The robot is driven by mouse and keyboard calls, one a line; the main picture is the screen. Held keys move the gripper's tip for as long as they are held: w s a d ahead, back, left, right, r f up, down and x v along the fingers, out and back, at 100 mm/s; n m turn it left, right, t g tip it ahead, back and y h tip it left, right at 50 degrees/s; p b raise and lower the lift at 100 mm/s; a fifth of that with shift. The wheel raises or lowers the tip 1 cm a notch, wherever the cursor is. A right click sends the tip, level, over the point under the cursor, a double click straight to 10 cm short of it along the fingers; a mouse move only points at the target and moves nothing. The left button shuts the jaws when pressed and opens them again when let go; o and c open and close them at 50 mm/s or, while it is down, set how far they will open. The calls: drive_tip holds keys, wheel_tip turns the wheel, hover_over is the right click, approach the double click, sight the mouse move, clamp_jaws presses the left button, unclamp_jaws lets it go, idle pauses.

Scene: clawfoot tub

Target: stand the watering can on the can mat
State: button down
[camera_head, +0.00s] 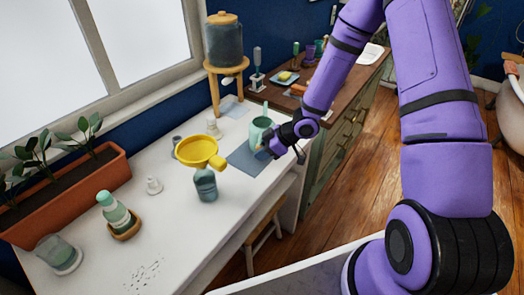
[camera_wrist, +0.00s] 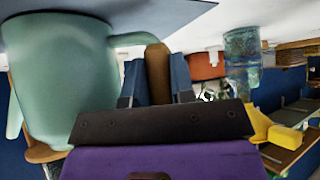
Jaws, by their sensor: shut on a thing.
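The mint-green watering can (camera_head: 261,129) is upright over the blue-grey can mat (camera_head: 243,161), near its far right part. It fills the left of the wrist view (camera_wrist: 62,80), which looks upside down, with the mat (camera_wrist: 190,14) along the top. My gripper (camera_head: 272,146) is at the can's near right side. In the wrist view, my gripper's fingers (camera_wrist: 157,82) are shut on the can's brown handle grip (camera_wrist: 156,60). The can's base is close to the mat; whether they touch I cannot tell.
A yellow pan-like thing (camera_head: 196,149) and a blue-grey bottle (camera_head: 205,186) stand left of the mat. A drink dispenser (camera_head: 224,42) on a wooden stand is behind. A planter (camera_head: 75,193) and green bottle (camera_head: 115,213) are farther left. The white counter's front is mostly clear.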

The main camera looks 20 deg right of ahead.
drive_tip(key=shift+f, duration=0.1)
drive_tip(key=c, duration=0.9)
unclamp_jaws()
drive_tip(key=shift+c, duration=0.2)
drive_tip(key=c, duration=0.3)
drive_tip(key=v, duration=0.8)
idle(1.7)
drive_tip(key=shift+s+d+r, duration=0.1)
drive_tip(key=shift+d+r, duration=0.1)
drive_tip(key=shift+r, duration=0.05)
